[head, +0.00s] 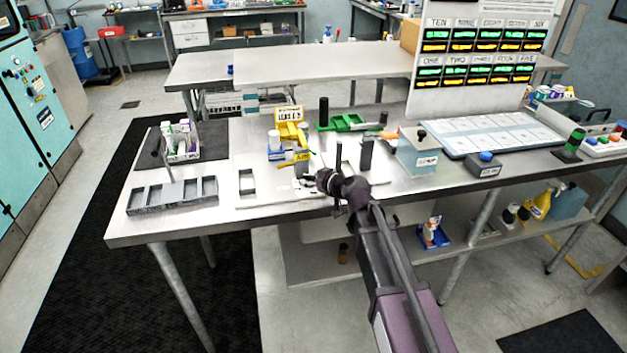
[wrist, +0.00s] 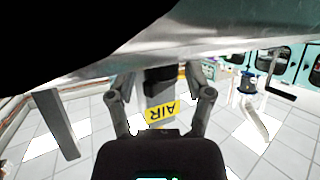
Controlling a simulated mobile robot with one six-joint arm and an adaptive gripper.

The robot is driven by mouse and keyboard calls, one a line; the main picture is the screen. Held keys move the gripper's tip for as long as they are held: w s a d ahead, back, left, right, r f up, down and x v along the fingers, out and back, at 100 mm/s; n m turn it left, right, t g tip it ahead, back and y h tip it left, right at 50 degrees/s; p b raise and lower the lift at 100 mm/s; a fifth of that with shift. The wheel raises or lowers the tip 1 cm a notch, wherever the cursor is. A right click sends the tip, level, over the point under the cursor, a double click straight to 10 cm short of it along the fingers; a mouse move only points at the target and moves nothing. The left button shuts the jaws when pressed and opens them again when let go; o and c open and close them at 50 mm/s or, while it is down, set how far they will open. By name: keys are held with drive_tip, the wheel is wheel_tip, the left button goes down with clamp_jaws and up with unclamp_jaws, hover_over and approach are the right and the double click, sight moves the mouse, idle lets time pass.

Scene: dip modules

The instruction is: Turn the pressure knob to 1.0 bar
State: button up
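In the wrist view a yellow label reading AIR (wrist: 162,112), upside down in the picture, sits on a grey upright part between my fingers. Just above it is a dark, rounded piece (wrist: 159,80) that looks like the pressure knob; its scale and setting cannot be read. My gripper (wrist: 160,88) has its two fingers apart, one on each side of this piece, with a gap visible on both sides. In the head view my gripper (head: 330,181) is at the bench's front edge, and the knob cannot be made out there.
The steel bench (head: 150,222) runs across the view.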

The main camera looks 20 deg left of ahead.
clamp_jaws()
drive_tip(key=shift+m+t+h, duration=0.5)
drive_tip(key=shift+m+t, duration=0.4)
drive_tip(key=shift+o, duration=2.1)
unclamp_jaws()
